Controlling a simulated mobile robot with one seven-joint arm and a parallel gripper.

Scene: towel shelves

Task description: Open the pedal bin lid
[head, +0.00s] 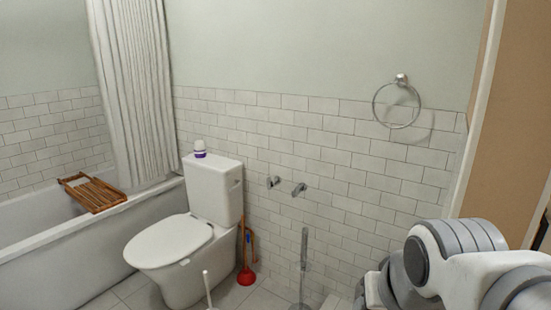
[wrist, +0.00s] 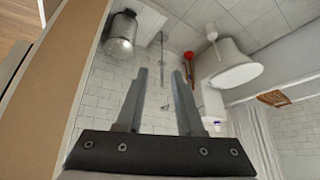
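The pedal bin (wrist: 122,30) is a silver metal cylinder. It stands at the upper left of the wrist view, which shows the room upside down. Its rounded lid (wrist: 119,46) looks closed. I cannot make out the pedal. The bin does not show in the head view. My gripper (wrist: 160,74) has its two fingers apart with nothing between them. The bin is beyond the fingertips and to their left in the wrist view, not touching them. In the head view only my arm's white and grey links show at the lower right; the gripper is out of sight.
A toilet (head: 179,245) stands mid-left beside a bathtub (head: 60,250) with a wooden rack (head: 92,193). A red plunger (head: 246,274) and a metal stand (head: 303,265) are by the tiled wall. A tan panel (wrist: 62,75) runs close along the wrist view's left.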

